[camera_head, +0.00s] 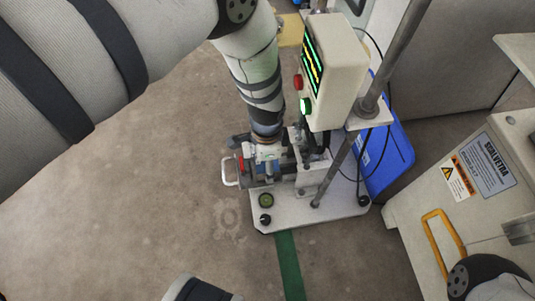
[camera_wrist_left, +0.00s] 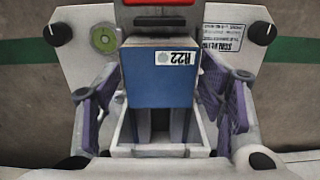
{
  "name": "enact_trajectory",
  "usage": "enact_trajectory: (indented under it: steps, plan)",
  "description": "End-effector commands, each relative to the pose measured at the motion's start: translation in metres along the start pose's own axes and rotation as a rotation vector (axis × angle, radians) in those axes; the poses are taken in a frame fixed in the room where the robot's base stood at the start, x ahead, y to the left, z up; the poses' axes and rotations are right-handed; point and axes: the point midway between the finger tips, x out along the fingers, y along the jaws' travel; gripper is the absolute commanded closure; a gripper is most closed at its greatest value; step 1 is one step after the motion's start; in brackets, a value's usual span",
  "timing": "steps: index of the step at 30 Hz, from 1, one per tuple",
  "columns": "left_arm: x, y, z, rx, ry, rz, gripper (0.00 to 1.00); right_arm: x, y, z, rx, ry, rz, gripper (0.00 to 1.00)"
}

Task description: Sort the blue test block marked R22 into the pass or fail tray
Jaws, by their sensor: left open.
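The blue test block (camera_wrist_left: 158,78) with a white R22 label shows in the left wrist view, seated at the test machine under a red-marked part. My left gripper (camera_wrist_left: 163,110) is open, with its purple-padded fingers on either side of the block; visible gaps separate them from it. In the head view my left gripper (camera_head: 266,158) reaches down to the test machine's base plate (camera_head: 300,212), and the block is hidden there. I cannot make out a pass or fail tray. My right gripper is not in view.
The machine's display box (camera_head: 334,72) and metal post (camera_head: 398,50) stand close right of my left arm. A blue panel-like object (camera_head: 392,155) lies behind them. A beige cabinet (camera_head: 460,205) with a yellow handle stands at right. The brown floor at left is clear.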

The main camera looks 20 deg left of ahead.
Motion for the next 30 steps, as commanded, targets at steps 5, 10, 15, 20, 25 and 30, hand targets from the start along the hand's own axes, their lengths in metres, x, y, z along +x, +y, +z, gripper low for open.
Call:
enact_trajectory:
  steps: [5,10,15,20,25,30]
  plan:
    - [-0.001,0.0,0.0,0.0,0.0,0.0,0.5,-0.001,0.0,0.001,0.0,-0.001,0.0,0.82]
    - [-0.002,0.0,0.0,0.0,0.0,0.0,0.75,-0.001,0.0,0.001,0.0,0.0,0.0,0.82]
    - [-0.005,0.0,0.0,0.0,0.0,-0.001,0.75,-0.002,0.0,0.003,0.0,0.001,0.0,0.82]
    - [-0.019,0.0,0.0,0.0,0.001,-0.001,0.75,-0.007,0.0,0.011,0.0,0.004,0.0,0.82]
    - [-0.035,-0.001,0.0,0.0,0.001,-0.002,0.75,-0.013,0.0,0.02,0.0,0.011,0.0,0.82]
    - [-0.051,-0.001,-0.001,0.0,0.002,-0.004,0.75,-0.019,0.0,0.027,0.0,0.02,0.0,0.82]
